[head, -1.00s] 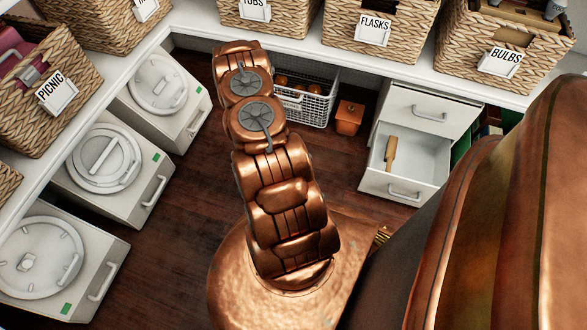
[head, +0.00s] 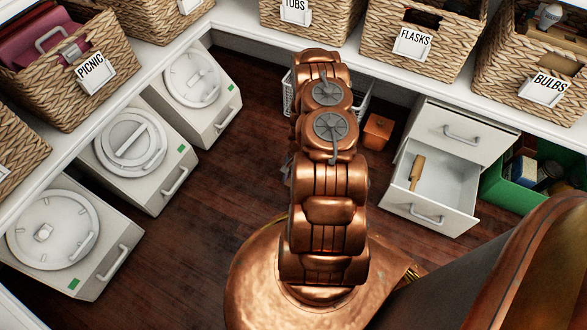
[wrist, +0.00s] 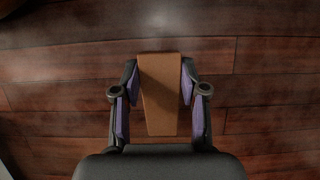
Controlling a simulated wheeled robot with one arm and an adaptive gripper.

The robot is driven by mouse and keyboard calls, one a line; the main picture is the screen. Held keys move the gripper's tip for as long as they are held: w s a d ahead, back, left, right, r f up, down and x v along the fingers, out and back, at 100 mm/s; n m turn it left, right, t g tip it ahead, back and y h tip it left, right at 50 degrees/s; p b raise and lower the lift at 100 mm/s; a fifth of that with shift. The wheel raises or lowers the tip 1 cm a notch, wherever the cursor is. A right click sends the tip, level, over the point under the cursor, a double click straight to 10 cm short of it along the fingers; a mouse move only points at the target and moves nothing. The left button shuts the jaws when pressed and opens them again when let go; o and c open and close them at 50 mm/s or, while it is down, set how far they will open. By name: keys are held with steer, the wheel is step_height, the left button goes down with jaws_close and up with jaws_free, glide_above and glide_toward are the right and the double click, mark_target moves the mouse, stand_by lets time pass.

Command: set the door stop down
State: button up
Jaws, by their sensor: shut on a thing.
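The door stop (wrist: 158,108) is a brown wooden wedge, seen in the wrist view between the purple pads of my gripper (wrist: 159,78). My gripper is shut on it, with a pad against each side. Dark floorboards show beyond it; the gap between the door stop and the floor cannot be told. In the head view my copper arm hides the door stop and nearly all of the gripper.
An open white drawer (head: 445,190) holds a wooden-handled thing (head: 417,172). An orange box (head: 377,131), a wire basket (head: 360,98) and a green crate (head: 510,185) stand nearby. White lidded bins (head: 130,150) line the left. The dark floor (head: 225,190) between is clear.

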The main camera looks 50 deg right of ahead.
steer(key=w+d+b, duration=0.1)
steer(key=d, duration=0.1)
steer(key=w+d, duration=0.2)
steer(key=w+d+f+b, duration=0.1)
steer(key=w+d, duration=0.1)
steer(key=shift+w+d+b, duration=0.25)
steer(key=shift+d+b, duration=0.1)
steer(key=shift+d, duration=0.05)
steer(key=shift+f+b, duration=0.9)
steer(key=shift+f, duration=0.7)
steer(key=shift+f, duration=0.15)
steer(key=o, duration=1.2)
steer(key=shift+c, duration=0.2)
